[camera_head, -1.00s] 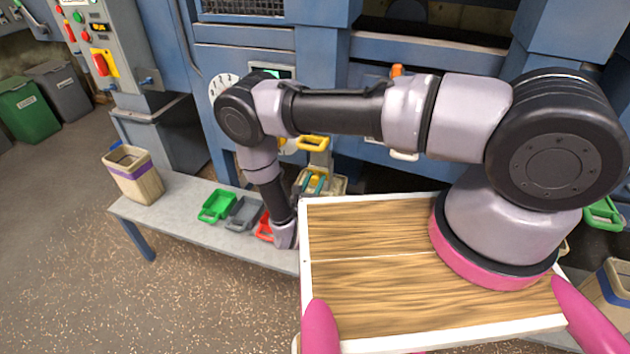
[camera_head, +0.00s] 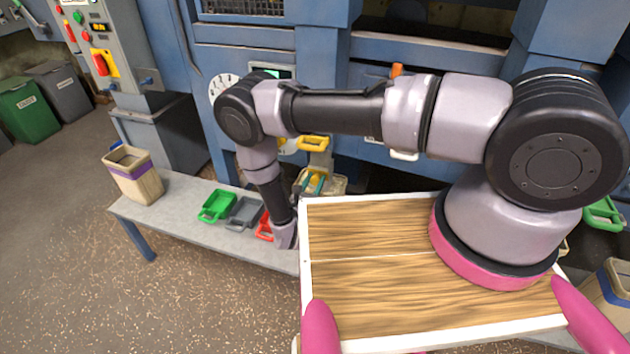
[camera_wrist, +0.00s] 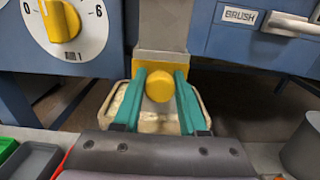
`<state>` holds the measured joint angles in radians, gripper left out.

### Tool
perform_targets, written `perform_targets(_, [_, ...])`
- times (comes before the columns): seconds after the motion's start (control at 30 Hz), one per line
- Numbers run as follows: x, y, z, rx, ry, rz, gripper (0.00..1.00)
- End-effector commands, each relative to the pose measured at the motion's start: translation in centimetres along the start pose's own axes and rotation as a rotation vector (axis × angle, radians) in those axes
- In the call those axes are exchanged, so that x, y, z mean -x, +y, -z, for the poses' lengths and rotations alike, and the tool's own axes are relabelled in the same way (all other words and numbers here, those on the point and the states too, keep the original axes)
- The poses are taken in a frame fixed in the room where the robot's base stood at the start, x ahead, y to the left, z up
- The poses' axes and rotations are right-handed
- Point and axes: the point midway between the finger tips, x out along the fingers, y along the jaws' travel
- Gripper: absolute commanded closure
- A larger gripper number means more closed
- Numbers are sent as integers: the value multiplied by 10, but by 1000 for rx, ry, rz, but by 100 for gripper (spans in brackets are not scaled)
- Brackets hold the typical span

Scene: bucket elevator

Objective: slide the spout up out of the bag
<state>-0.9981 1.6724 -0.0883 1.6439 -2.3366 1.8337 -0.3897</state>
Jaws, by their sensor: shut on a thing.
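The spout (camera_wrist: 161,30) is a grey upright chute with a yellow lower part in the wrist view. It also shows in the head view (camera_head: 320,160), below a yellow handle. A round yellow knob (camera_wrist: 159,87) sticks out from its lower front. My gripper (camera_wrist: 160,84) has its teal fingers shut on this knob, one on each side. The pale open bag (camera_wrist: 196,100) surrounds the spout's lower end; it also shows in the head view (camera_head: 336,185). The spout's lower tip is hidden behind my gripper and the bag's rim.
The bench (camera_head: 180,205) holds a green scoop (camera_head: 217,206), a grey scoop (camera_head: 244,212), a red scoop (camera_head: 264,228) and another bag (camera_head: 134,178) with a purple band.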

Motion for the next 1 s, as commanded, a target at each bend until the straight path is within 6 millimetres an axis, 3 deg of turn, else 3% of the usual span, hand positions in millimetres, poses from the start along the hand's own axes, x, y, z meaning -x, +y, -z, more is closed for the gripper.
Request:
perform_targets(0.17, [1, 3, -14, -1, 1, -6, 100])
perform_targets(0.5, [1, 3, -89, -2, -2, -5, 100])
perform_targets(0.9, [0, 2, -102, -7, -6, -1, 100])
perform_targets(0.93, [0, 2, -102, -7, -6, 0, 55])
perform_targets(1.0, [0, 2, -102, -6, -6, 0, 30])
